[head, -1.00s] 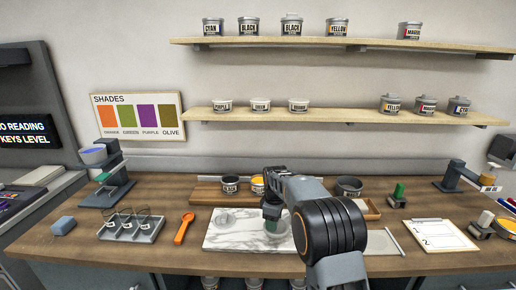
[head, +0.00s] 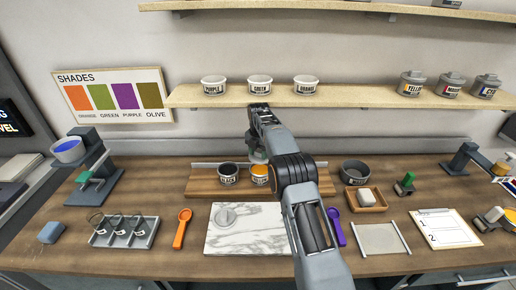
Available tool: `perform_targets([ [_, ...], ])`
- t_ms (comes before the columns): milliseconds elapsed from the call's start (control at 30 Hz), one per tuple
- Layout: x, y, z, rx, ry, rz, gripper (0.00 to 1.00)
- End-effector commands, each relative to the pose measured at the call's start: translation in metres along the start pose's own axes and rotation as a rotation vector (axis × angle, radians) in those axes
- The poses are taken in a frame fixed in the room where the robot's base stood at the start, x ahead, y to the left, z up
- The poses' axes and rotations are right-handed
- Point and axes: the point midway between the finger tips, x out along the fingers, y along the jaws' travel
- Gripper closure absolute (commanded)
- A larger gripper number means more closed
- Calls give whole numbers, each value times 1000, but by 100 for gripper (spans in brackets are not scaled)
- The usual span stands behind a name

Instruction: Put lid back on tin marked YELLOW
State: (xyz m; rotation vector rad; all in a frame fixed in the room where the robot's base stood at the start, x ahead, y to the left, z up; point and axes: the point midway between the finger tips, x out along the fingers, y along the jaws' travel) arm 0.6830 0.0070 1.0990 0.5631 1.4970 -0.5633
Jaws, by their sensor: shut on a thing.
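My gripper (head: 258,150) is shut on a grey round lid (head: 258,158), partly hidden by the arm. It holds the lid just above and behind an open tin with yellow-orange paint (head: 260,173) on the wooden board. This tin's label is too small to read, and my arm covers its right side. An open tin with dark contents (head: 228,174) stands to its left. Another grey lid (head: 225,217) lies on the marble slab (head: 265,240). A closed tin marked YELLOW (head: 411,84) stands on the shelf.
The wooden board (head: 204,183) has a rail behind it. Tins marked PURPLE (head: 213,86), GREEN (head: 260,85) and ORANGE (head: 306,85) stand on the shelf above. A dark bowl (head: 354,172), a small wooden tray (head: 379,207) and a purple spoon (head: 336,228) lie right of my arm.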

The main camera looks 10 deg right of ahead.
Motion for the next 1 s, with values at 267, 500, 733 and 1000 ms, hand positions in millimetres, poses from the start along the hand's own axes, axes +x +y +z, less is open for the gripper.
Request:
perform_targets([
  [267, 22, -2, 1, -1, 1, -1, 75],
  [500, 44, -2, 1, 1, 1, -1, 75],
  [733, 56, -1, 1, 0, 0, 0, 75],
  [1000, 61, -1, 1, 0, 0, 0, 75],
])
